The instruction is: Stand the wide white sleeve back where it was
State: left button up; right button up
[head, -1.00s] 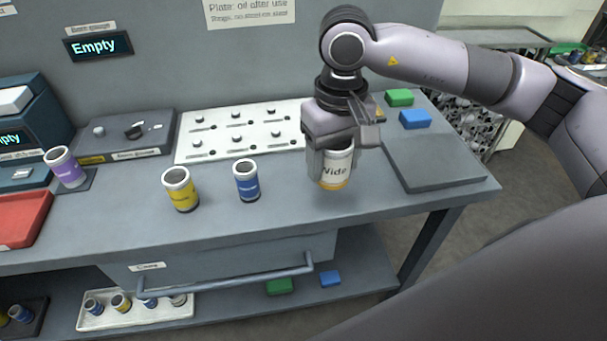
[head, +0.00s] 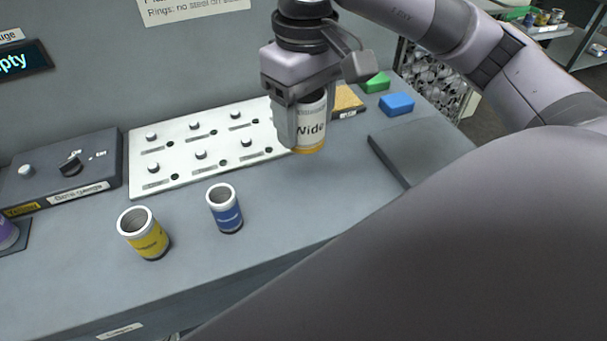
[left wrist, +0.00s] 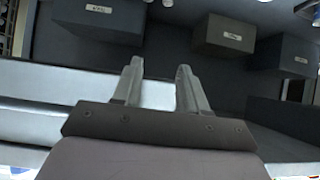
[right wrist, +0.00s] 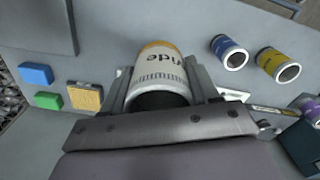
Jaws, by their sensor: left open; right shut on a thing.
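The wide white sleeve (head: 311,125) has a "Wide" label and an orange band at its lower end. My right gripper (head: 300,122) is shut on it and holds it upright, near the right end of the white pegged plate. The sleeve also shows between the fingers in the right wrist view (right wrist: 160,75). Whether its bottom touches the bench is hard to tell. My left gripper (left wrist: 158,85) is open and empty in the left wrist view, away from the sleeve, and is not seen in the head view.
A yellow-labelled sleeve (head: 146,236) and a blue-labelled sleeve (head: 226,210) stand on the bench. The white plate (head: 175,165) with several pegs lies behind them. Green (head: 376,82) and blue (head: 397,104) blocks, a cork-coloured pad (head: 347,100) and a dark grey mat (head: 388,153) are at right.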

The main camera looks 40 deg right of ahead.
notch_tip(320, 180, down, 8)
jog(key=shift+f+b, duration=0.25)
jog(key=shift+b, duration=0.35)
jog(key=shift+f, duration=2.35)
jog(key=shift+f+b, duration=0.2)
jog(key=shift+b, duration=0.15)
jog(key=o, duration=0.9)
jog(key=shift+o, duration=0.2)
jog(key=shift+r, duration=0.1)
